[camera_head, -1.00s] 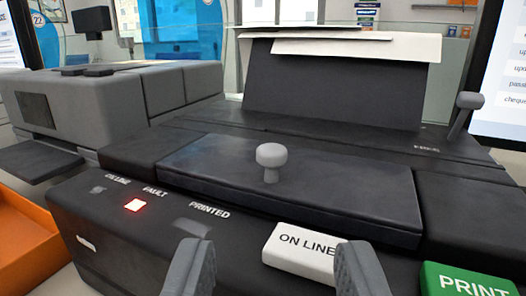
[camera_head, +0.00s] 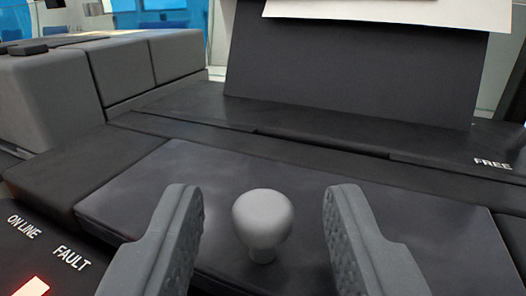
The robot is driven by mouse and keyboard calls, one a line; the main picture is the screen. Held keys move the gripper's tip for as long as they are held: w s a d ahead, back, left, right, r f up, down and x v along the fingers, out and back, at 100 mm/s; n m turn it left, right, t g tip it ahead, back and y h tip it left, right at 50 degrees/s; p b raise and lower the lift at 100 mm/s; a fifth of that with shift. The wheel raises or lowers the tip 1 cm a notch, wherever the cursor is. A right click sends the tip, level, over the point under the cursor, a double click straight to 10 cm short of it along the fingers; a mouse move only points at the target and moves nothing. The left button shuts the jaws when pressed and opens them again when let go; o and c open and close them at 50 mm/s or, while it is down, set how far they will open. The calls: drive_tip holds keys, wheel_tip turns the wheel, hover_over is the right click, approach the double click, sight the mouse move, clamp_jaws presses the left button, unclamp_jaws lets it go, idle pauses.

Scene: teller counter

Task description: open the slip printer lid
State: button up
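The slip printer (camera_head: 70,178) fills most of the head camera view. Its dark lid (camera_head: 130,205) lies flat and closed on top of the printer. A round light-grey knob (camera_head: 263,222) stands up from the lid. My gripper (camera_head: 262,205) is open, with one finger to the left of the knob and one to the right. There are visible gaps between the knob and both fingers. The fingers hide parts of the lid's front edge.
Behind the lid, an upright dark paper support (camera_head: 350,70) holds white sheets (camera_head: 400,10). A grey machine (camera_head: 110,75) stands at the left. A lit red lamp (camera_head: 33,287) shows by the FAULT label at the lower left. A FREE label is at the right.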

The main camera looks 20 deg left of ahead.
sight(284, 194)
drive_tip(key=shift+x, duration=1)
drive_tip(key=shift+w+a, duration=0.1)
drive_tip(key=shift+w, duration=0.15)
